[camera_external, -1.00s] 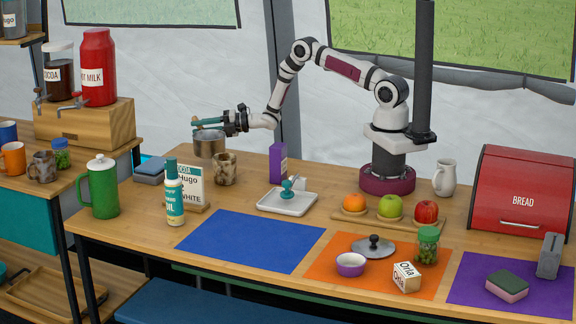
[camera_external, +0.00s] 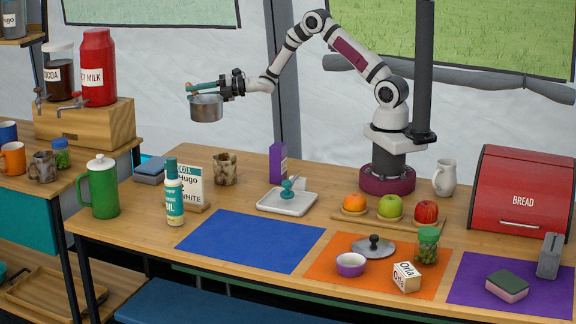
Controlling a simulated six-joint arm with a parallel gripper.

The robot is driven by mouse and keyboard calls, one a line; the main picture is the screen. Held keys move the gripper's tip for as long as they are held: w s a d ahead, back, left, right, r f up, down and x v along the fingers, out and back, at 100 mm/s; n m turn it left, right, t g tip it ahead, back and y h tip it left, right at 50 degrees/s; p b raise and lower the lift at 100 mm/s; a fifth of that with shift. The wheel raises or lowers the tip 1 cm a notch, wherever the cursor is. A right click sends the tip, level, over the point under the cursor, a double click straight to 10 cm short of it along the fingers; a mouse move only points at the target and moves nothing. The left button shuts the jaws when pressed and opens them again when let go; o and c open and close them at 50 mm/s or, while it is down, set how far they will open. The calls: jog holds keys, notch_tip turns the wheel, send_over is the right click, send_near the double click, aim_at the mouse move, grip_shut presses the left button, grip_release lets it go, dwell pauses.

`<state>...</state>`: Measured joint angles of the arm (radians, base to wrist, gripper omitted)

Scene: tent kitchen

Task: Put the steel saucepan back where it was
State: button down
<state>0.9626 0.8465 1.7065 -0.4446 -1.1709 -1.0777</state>
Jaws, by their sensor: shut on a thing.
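The steel saucepan (camera_external: 206,108) is a small grey pot with a teal handle (camera_external: 206,88). It hangs in the air above the far left part of the table, roughly upright. My gripper (camera_external: 226,88) is shut on the saucepan, at its teal handle. A grey lid with a dark knob (camera_external: 373,247) lies on the orange mat (camera_external: 325,270).
Below the pan stand a marbled mug (camera_external: 225,169), a lettered sign (camera_external: 190,185), a teal-capped bottle (camera_external: 174,200) and a green jug (camera_external: 103,188). A purple carton (camera_external: 278,162) and a white tray (camera_external: 268,205) are further right. The blue mat (camera_external: 250,240) is bare.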

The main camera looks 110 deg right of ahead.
jog(key=w+a+n+y, duration=0.3)
jog(key=a+y, duration=0.1)
jog(key=a, duration=0.5)
jog(key=w+a+n+y, duration=0.2)
jog(key=w+a+y, duration=0.2)
jog(key=a, duration=0.4)
jog(key=w+a+n+y, duration=0.3)
jog(key=a, duration=0.6)
jog(key=s+a+n+g+y, duration=0.3)
jog(key=a+n+g+y, duration=0.15)
jog(key=a, duration=0.85)
jog(key=s+a+n+g+y, duration=0.2)
jog(key=a+n+g+y, duration=0.25)
jog(key=a, duration=0.75)
jog(key=a+f, duration=0.4)
jog(key=f, duration=0.1)
jog(key=w+a+f, duration=0.1)
jog(key=a+f, duration=0.3)
jog(key=f, duration=0.1)
jog(key=a+f, duration=0.4)
jog(key=f, duration=0.2)
jog(key=shift+w, duration=0.2)
jog(key=shift+f, duration=0.15)
